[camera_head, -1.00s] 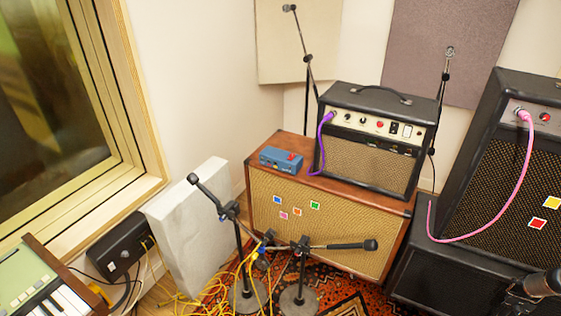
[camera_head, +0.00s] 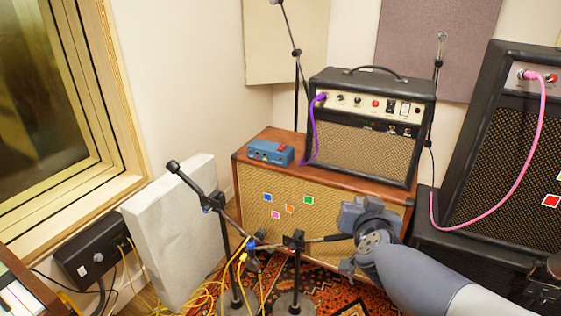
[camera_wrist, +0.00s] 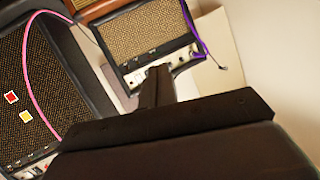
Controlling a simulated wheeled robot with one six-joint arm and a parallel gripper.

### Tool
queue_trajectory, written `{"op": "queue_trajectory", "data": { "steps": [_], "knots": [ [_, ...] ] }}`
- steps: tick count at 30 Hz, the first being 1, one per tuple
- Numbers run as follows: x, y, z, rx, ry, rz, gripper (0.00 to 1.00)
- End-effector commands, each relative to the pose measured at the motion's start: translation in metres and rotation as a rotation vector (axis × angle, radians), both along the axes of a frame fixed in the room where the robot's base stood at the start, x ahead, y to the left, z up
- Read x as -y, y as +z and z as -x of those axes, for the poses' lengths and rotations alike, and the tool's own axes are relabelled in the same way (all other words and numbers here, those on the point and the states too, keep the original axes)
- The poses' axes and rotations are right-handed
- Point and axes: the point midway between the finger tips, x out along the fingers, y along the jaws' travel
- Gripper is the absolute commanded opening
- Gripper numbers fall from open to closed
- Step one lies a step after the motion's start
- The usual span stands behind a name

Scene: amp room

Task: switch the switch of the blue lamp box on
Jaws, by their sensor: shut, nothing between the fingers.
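The blue lamp box (camera_head: 265,153) sits on top of the wood-framed speaker cabinet (camera_head: 252,190), left of the small black amp (camera_head: 368,125). A red part, seemingly its switch (camera_head: 284,147), shows on its top at the right; its setting is too small to tell. My gripper shows in the wrist view with its dark fingers (camera_wrist: 156,80) together and nothing between them. In the head view my arm reaches in from the lower right, its end in front of the cabinet, right of and below the blue box. The wrist view does not show the blue box.
A purple cable (camera_head: 311,135) hangs from the small amp just right of the box. Mic stands (camera_head: 225,235) stand before the cabinet. A large amp with a pink cable (camera_head: 536,135) is at right. Yellow cables (camera_head: 215,290) lie on the floor.

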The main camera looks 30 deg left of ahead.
Motion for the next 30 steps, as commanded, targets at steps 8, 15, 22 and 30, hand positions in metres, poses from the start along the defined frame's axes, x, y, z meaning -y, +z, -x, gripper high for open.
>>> {"op": "queue_trajectory", "data": {
  "steps": [8, 15, 22, 30],
  "knots": [
    [-0.068, -0.080, -0.025, 0.183, -0.255, 0.045, 0.00],
    [-0.086, -0.118, -0.012, 0.208, -0.413, 0.126, 0.00],
    [-0.087, -0.121, -0.009, 0.210, -0.443, 0.143, 0.00],
    [-0.087, -0.121, -0.009, 0.210, -0.442, 0.143, 0.00]
  ]
}}
